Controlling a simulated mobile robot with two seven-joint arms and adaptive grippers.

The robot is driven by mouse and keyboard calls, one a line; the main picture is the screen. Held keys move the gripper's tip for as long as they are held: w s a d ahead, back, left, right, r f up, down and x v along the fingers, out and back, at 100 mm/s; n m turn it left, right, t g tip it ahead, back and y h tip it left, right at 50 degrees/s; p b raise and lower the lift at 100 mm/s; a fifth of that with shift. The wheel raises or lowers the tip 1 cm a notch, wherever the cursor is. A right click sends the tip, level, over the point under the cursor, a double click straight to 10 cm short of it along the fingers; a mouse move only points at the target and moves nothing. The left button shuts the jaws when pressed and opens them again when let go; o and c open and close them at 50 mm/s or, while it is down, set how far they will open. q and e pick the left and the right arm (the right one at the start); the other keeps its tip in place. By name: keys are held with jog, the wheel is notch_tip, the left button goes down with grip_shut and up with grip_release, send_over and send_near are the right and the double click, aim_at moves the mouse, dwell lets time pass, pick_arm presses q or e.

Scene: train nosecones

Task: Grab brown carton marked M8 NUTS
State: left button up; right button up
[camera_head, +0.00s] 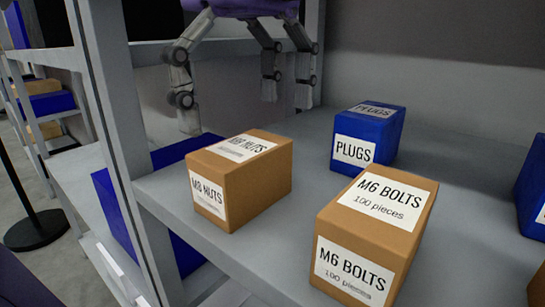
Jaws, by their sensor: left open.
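The brown carton marked M8 NUTS (240,182) sits on the grey shelf near its left end, by the upright post. White labels show on its top and front. My left gripper (240,105) comes in at the top of the camera_head view. Its fingers are spread wide, hang downward and hold nothing. It is higher in the picture than the carton, with a visible gap between them. My right gripper is out of view.
A brown M6 BOLTS carton (375,235) stands right of the M8 NUTS carton, and a blue PLUGS box (368,138) stands behind. The grey post (112,105) rises close on the left. Bare shelf (290,215) lies between the two brown cartons.

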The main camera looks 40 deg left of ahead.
aim_at(242, 146)
pick_arm(q)
jog(key=shift+s+f, duration=0.4)
jog(key=shift+f, duration=0.25)
jog(key=shift+s+f, duration=0.4)
jog(key=shift+f, duration=0.2)
jog(key=f, duration=0.2)
jog(key=w+f, duration=0.1)
jog(key=shift+a+f, duration=0.15)
jog(key=shift+f, duration=0.75)
jog(key=c, duration=1.5)
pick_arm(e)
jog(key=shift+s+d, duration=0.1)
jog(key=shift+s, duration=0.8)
